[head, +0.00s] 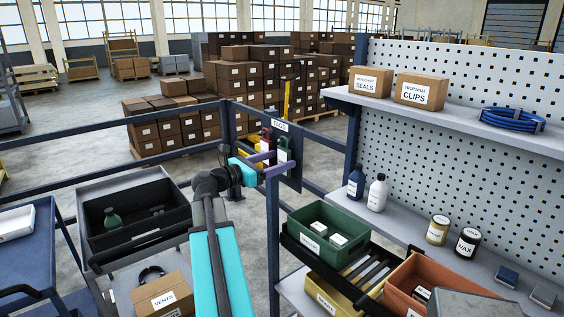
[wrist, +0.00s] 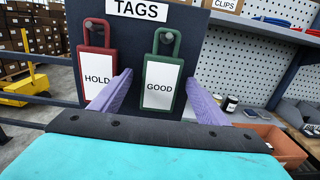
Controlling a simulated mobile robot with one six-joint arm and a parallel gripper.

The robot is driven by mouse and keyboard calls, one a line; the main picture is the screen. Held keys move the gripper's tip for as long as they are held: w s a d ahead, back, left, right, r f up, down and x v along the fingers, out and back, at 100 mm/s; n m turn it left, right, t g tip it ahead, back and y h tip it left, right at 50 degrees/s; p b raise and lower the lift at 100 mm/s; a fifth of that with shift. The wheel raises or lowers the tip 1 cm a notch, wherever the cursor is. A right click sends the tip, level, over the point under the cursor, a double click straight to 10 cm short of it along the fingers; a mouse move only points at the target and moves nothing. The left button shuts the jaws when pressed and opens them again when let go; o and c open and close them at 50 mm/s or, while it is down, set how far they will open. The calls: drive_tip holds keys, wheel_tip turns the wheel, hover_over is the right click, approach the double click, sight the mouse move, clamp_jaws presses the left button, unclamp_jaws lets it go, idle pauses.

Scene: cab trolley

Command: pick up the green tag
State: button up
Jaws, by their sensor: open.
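The green tag (wrist: 178,58), with a white label reading GOOD, hangs from a peg on a dark board in the wrist view. It also shows on the board in the head view (head: 284,148). My gripper (wrist: 160,76) is open, with one purple finger on each side of the green tag's lower part. The fingers appear apart from the tag; how deep they reach past it is hard to tell. In the head view my gripper (head: 282,159) is close to the board.
A red tag (wrist: 84,65) reading HOLD hangs just left of the green one, near the left finger. The TAGS board (wrist: 216,60) stands behind both. A shelf with bottles and bins (head: 310,232) is to the right, and a blue rail (head: 172,148) to the left.

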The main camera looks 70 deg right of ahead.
drive_tip(key=shift+c, duration=0.2)
drive_tip(key=c, duration=1.1)
drive_tip(key=shift+r, duration=0.15)
drive_tip(key=shift+r+b, duration=0.4)
drive_tip(key=shift+r, duration=0.15)
drive_tip(key=b+v, duration=0.4)
drive_tip(key=v, duration=1.4)
